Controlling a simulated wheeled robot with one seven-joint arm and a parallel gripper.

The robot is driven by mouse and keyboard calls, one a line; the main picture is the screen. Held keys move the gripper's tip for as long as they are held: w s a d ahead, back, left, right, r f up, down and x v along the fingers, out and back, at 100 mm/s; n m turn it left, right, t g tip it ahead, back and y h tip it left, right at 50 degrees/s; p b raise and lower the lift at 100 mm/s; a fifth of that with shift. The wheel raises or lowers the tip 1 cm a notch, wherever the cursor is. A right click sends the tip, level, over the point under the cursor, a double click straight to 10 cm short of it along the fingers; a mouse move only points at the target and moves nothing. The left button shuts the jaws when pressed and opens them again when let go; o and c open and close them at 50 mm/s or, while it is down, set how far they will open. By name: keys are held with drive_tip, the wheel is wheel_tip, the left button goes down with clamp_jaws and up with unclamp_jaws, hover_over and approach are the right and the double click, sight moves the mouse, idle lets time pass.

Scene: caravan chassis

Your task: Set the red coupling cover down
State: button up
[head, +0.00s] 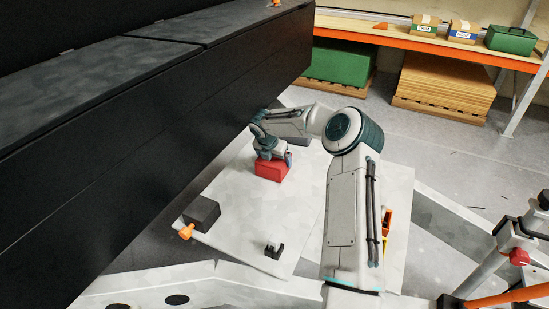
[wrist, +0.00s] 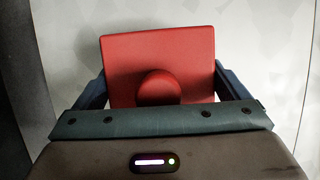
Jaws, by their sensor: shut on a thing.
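The red coupling cover (head: 271,170) is a boxy red piece over the pale floor panel in the head view. In the wrist view the cover (wrist: 128,62) shows a flat top with a round knob, and it sits between the two fingers. My gripper (head: 272,155) is over the cover from above; in the wrist view my gripper (wrist: 158,88) is shut on it, one finger on each side. I cannot tell whether the underside of the cover touches the panel.
The pale panel (head: 235,190) has free room around the cover. A dark box (head: 202,212) with an orange part and a small black bracket (head: 274,249) are on it. A long black cabinet (head: 150,130) stands at left. A workbench (head: 385,38) stands at the back.

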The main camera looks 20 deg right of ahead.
drive_tip(key=shift+f, duration=0.15)
drive_tip(key=o, duration=0.6)
drive_tip(key=shift+o, duration=0.2)
drive_tip(key=v, duration=1.1)
drive_tip(key=s+a+r+m, duration=0.3)
drive_tip(key=s+m, duration=0.1)
drive_tip(key=s, duration=0.3)
drive_tip(key=s+a+r+m+g, duration=0.1)
drive_tip(key=s+a+r+m, duration=0.2)
drive_tip(key=s, duration=0.4)
drive_tip(key=s+a+r+m, duration=0.2)
drive_tip(key=s+r+m, duration=0.1)
drive_tip(key=s+m, duration=0.35)
drive_tip(key=s+a+m+y, duration=0.2)
drive_tip(key=s+m+y, duration=0.1)
drive_tip(key=s+m, duration=1)
drive_tip(key=shift+s+a+m+t, duration=0.3)
drive_tip(key=shift+s+m, duration=0.05)
drive_tip(key=shift+s, duration=3)
